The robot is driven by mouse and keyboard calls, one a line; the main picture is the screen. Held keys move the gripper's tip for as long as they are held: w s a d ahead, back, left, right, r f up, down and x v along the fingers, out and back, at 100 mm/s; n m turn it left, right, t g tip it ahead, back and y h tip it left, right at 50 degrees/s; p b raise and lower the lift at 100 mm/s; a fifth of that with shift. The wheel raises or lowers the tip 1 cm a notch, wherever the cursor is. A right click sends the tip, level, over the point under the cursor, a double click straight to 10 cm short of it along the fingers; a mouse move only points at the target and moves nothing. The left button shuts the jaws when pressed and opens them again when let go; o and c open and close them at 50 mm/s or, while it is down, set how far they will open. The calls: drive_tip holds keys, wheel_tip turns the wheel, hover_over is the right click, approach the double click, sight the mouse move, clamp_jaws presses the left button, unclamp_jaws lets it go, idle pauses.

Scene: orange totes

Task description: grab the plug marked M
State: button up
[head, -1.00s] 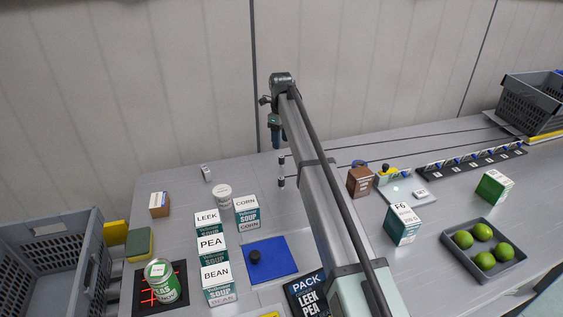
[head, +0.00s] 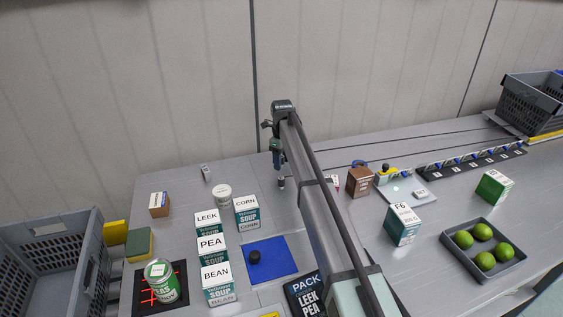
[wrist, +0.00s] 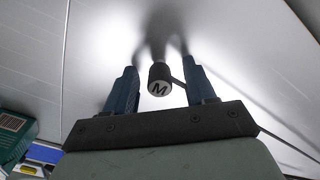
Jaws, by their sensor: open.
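The plug marked M (wrist: 160,82) stands between the two blue fingers of my gripper (wrist: 159,76) in the wrist view. It is a dark round piece with a pale end face bearing a black M. There is a gap on each side of it, and the fingers are open. In the head view, my gripper (head: 278,168) points down at the back of the table, left of my arm. A small dark piece (head: 281,183) just below it looks like the plug. I cannot tell how far down the fingers reach around it.
Several soup boxes, including the CORN box (head: 247,213), stand left of my arm. A white-lidded can (head: 222,195) is behind them. A blue mat (head: 285,256) lies in front, with a dark knob on it. A brown box (head: 360,182) stands to the right.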

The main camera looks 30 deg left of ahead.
clamp_jaws()
idle(0.4)
